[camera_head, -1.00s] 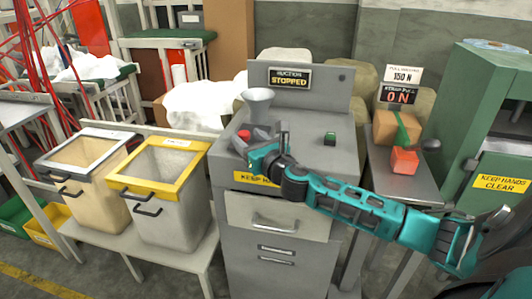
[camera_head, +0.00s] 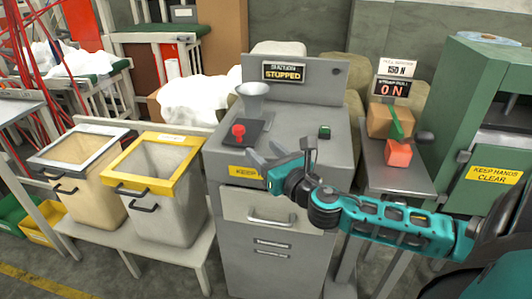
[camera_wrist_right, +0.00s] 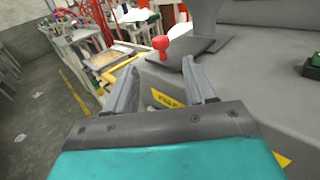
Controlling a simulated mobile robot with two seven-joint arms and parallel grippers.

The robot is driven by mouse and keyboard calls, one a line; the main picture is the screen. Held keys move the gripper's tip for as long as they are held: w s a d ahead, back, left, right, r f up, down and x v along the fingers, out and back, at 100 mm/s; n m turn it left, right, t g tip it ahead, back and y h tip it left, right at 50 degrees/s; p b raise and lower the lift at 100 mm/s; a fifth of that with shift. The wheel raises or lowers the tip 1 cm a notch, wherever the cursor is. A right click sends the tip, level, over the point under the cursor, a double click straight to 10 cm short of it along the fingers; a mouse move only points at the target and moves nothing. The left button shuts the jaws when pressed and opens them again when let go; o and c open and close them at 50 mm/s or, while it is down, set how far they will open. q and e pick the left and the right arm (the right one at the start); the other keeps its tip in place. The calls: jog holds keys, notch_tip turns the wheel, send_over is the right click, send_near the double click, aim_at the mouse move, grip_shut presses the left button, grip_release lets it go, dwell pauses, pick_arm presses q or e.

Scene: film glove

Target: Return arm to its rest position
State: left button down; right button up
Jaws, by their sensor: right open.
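My right gripper (camera_head: 262,160) is in front of the grey machine (camera_head: 305,105), just above and in front of its top's front edge. It is open and empty. Its two grey fingers also show apart in the right wrist view (camera_wrist_right: 160,88). The teal right arm (camera_head: 380,222) reaches in from the right. A red mushroom button (camera_head: 238,131) stands on a dark plate on the machine top, apart from the fingers; the right wrist view shows it beyond them (camera_wrist_right: 161,44). The machine's sign (camera_head: 284,72) reads "STOPPED". My left gripper does not show.
A side table (camera_head: 397,180) with boxes and a green cabinet (camera_head: 490,130) are on the right.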

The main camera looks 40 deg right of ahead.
dwell(0.3)
pick_arm(q)
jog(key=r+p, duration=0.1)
jog(key=p, duration=0.1)
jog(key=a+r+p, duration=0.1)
jog(key=p, duration=0.1)
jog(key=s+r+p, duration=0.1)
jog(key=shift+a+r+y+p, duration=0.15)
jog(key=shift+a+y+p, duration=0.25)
pick_arm(e)
jog(key=s+a+f+m+g+y, duration=0.1)
jog(key=s+a+f+m, duration=0.4)
jog(key=m, duration=0.6)
jog(key=s+a+f+m+g+y, duration=0.1)
jog(key=s+a+f+m+g, duration=0.2)
jog(key=s+a+f+m, duration=0.3)
jog(key=s+a+f+m+g+y, duration=0.1)
jog(key=s+a+f+m+g, duration=0.2)
jog(key=m, duration=1.2)
notch_tip(320, 180, down, 4)
jog(key=s+a, duration=0.2)
jog(key=shift+s+a+f+m, duration=0.25)
jog(key=shift+s+m, duration=0.1)
jog(key=shift+m, duration=0.05)
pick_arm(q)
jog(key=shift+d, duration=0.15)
